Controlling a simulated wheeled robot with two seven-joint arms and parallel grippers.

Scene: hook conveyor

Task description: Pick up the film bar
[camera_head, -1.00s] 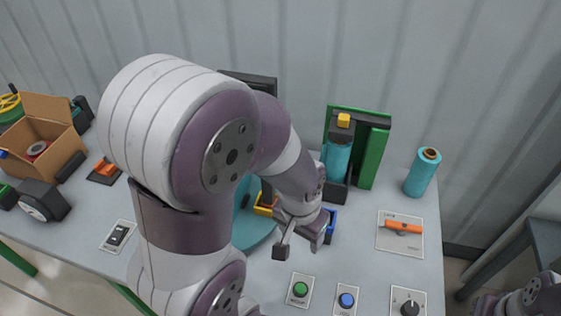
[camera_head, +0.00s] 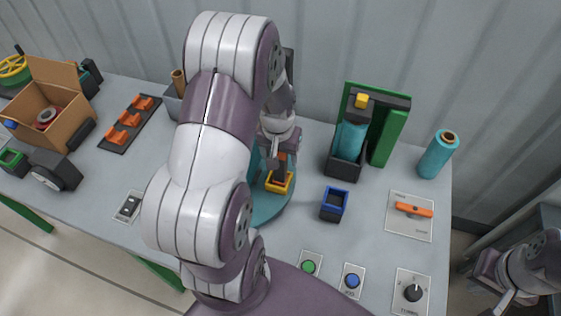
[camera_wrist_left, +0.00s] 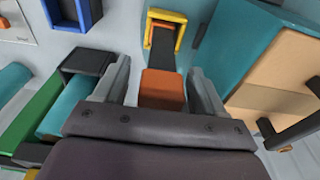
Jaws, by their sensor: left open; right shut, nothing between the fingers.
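A dark bar with an orange-brown end block (camera_wrist_left: 162,88), which looks like the film bar, stands in a yellow-rimmed holder (camera_wrist_left: 152,30). The yellow holder also shows in the head view (camera_head: 279,187), at the edge of a teal round base. My left gripper (camera_wrist_left: 163,85) is open, with one finger on each side of the orange-brown block; contact cannot be told. In the head view my left gripper (camera_head: 281,158) is above the yellow holder, partly hidden by my arm. My right gripper (camera_head: 503,302) is shut and empty at the lower right, beyond the table edge.
A blue-rimmed holder (camera_head: 334,205) stands right of the yellow one. Behind are a green stand (camera_head: 390,137) and a teal roll (camera_head: 438,155). Green (camera_head: 309,264) and blue (camera_head: 352,281) buttons lie in front. A cardboard box (camera_head: 70,127) sits far left.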

